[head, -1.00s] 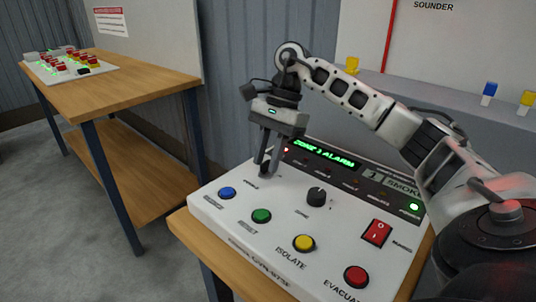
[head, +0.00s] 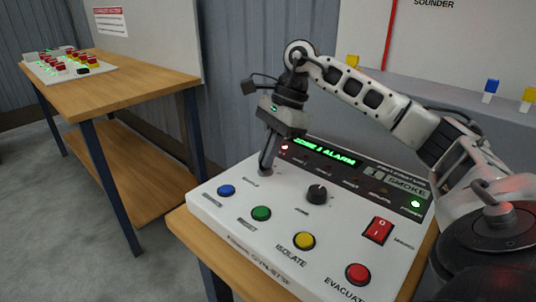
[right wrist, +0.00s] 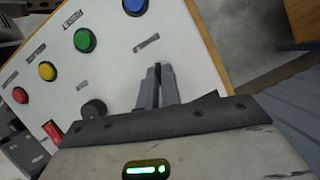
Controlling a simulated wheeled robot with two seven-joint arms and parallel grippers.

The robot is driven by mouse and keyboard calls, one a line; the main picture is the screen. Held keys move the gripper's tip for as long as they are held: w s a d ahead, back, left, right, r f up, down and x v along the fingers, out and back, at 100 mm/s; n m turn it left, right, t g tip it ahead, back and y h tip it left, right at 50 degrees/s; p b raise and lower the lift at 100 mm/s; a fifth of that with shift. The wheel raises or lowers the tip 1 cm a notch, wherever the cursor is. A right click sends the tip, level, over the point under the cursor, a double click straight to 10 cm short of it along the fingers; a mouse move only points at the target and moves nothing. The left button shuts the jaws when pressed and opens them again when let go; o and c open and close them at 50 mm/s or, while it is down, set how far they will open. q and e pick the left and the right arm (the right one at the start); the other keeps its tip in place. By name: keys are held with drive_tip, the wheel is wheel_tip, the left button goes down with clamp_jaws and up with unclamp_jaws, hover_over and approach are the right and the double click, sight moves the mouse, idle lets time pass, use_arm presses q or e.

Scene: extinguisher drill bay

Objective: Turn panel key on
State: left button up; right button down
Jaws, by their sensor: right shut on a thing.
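The white alarm panel (head: 230,208) sits on a wooden table, with its green display reading as a zone alarm. My right gripper (head: 266,168) reaches down to the upper left of the panel, above the blue button. In the right wrist view its two fingers (right wrist: 154,86) stand close together over the white panel face. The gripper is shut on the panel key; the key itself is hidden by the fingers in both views. My left gripper is not in view.
The panel also bears blue (head: 226,190), green (head: 261,213), yellow (head: 303,240) and red (head: 358,273) buttons, a black knob (head: 316,193) and a red rocker switch (head: 378,230). Another wooden table (head: 140,78) stands at the left, with grey floor between.

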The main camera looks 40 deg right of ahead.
drive_tip(key=m+t, duration=0.1)
drive_tip(key=m, duration=0.1)
drive_tip(key=shift+s+m+h+b, duration=0.1)
drive_tip(key=shift+m+h+b, duration=0.2)
drive_tip(key=shift+m+b, duration=0.1)
drive_tip(key=m+t, duration=0.1)
drive_tip(key=m, duration=0.2)
drive_tip(key=shift+a+h, duration=0.1)
drive_tip(key=shift+h, duration=0.2)
use_arm(q)
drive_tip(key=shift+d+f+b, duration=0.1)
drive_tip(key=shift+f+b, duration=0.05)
drive_tip(key=shift+b, duration=0.2)
use_arm(e)
drive_tip(key=shift+s+m+t+h, duration=0.1)
drive_tip(key=shift+m+t+h, duration=0.2)
drive_tip(key=shift+m, duration=0.9)
drive_tip(key=c, duration=1.6)
unclamp_jaws()
use_arm(q)
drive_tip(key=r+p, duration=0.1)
drive_tip(key=p, duration=0.2)
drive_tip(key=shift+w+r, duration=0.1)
use_arm(e)
drive_tip(key=v, duration=1.6)
